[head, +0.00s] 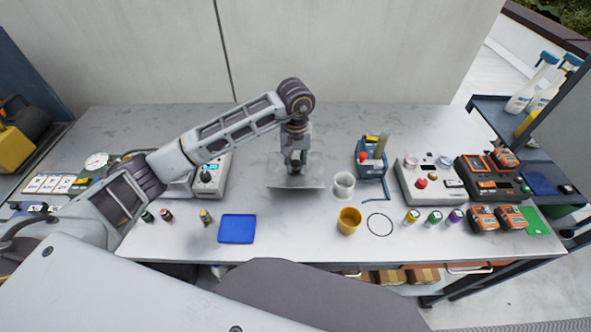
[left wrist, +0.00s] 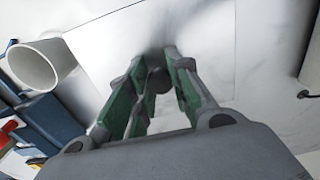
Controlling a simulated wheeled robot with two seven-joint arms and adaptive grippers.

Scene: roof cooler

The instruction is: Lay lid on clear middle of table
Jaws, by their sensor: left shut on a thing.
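My left gripper (head: 294,168) points down over the middle of the table (head: 300,225), shut on the lid (head: 297,181). The lid is a flat, pale grey rectangular plate that shows beneath the fingers in the head view. In the left wrist view, the green-padded fingers (left wrist: 155,75) close on a small dark knob on the lid (left wrist: 105,40). I cannot tell whether the lid touches the table or hangs just above it. My right gripper is not in view.
A white cup (head: 344,185) stands close right of the lid, with a yellow cup (head: 349,221) and a black ring (head: 380,225) nearer the front. A blue tray (head: 237,229) lies front left. A blue tool holder (head: 371,160) and grey control box (head: 431,184) stand right.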

